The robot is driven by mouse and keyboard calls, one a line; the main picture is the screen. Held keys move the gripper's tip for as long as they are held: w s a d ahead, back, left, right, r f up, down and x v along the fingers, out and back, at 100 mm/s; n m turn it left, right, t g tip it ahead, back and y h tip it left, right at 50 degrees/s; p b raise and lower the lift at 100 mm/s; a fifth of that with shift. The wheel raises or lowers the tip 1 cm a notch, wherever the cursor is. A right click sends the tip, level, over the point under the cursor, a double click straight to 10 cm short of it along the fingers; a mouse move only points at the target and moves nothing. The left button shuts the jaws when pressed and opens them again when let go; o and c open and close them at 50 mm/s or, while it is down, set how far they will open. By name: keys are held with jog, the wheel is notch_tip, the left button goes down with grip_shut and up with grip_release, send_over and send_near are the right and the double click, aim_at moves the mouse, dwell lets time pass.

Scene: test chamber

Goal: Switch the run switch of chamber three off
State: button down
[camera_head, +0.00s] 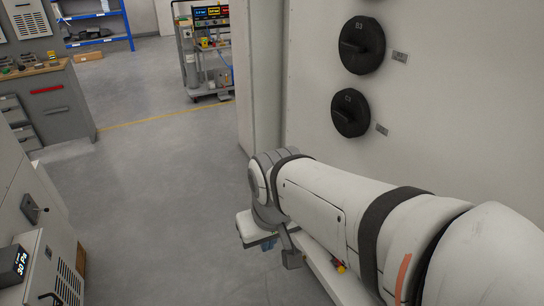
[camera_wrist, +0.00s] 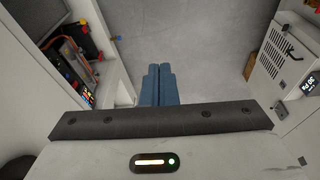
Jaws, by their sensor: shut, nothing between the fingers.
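My gripper (camera_head: 267,243) is low beside the white wall in the head view, mostly hidden behind my arm. In the wrist view its blue fingers (camera_wrist: 158,84) are together, empty, over bare grey floor. A small lever switch (camera_head: 33,209) sticks out of a grey-white cabinet at the lower left of the head view. In the wrist view a dark switch-like part (camera_wrist: 280,108) sits on a white cabinet at the right, apart from my gripper. I cannot read any label for chamber three or tell which switch is its run switch.
A display box (camera_head: 13,262) stands at lower left. An instrument trolley (camera_head: 205,50) and blue shelf (camera_head: 95,25) are farther back. The middle floor is clear.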

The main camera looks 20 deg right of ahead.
jog(key=w+a+f+m+t+y+b, duration=0.1)
jog(key=w+f+t+b, duration=0.15)
jog(key=w, duration=0.75)
jog(key=w+a+f+m+t+b, duration=0.1)
jog(key=w+t+b, duration=0.15)
jog(key=w, duration=0.75)
jog(key=w+d+f+m+t+h+b, duration=0.2)
jog(key=w+d+f, duration=0.15)
jog(key=w, duration=0.55)
jog(key=w+d+f+m+t+h+b, duration=0.25)
jog(key=w+d, duration=0.25)
jog(key=w, duration=0.4)
jog(key=w+d+f+m+g+h+b, duration=0.1)
jog(key=w+d+f+m+h+b, duration=0.25)
jog(key=d+f, duration=0.35)
jog(key=w+d+f+m+g+h+b, duration=0.1)
jog(key=w+d+f+m+h+b, duration=0.2)
jog(key=d+f, duration=0.35)
jog(key=s+d+f+m+g+h+b, duration=0.1)
jog(key=s+d+f+m+g+h, duration=0.1)
jog(key=f, duration=0.6)
jog(key=s+d+f+m+g+h+b, duration=0.1)
jog(key=s+d+f+m+g+h, duration=0.1)
jog(key=s+d+f+g+h, duration=0.3)
notch_tip(320, 180, down, 3)
jog(key=shift+s+d+f+g+h+b, duration=0.1)
jog(key=shift+s+d+g+h+b, duration=0.3)
jog(key=shift+g, duration=0.55)
